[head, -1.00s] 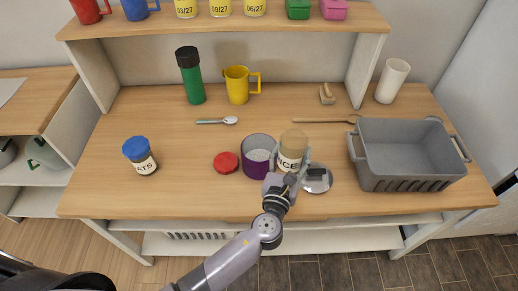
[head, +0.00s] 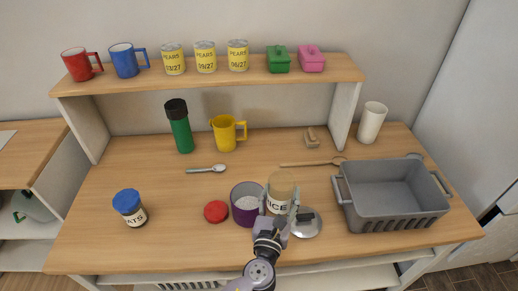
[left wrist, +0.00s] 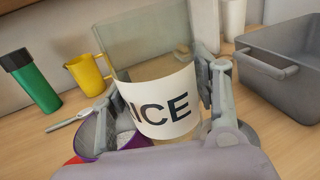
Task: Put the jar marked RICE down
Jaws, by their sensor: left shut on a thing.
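My right gripper is not in view.
Close left of the jar stands a purple canister (head: 245,204) with white contents; a red lid (head: 216,211) lies beside it. A round metal lid (head: 307,223) lies close right. A grey basin (head: 390,200) stands further right, a wooden spoon (head: 310,163) behind. Free counter lies left of the red lid.

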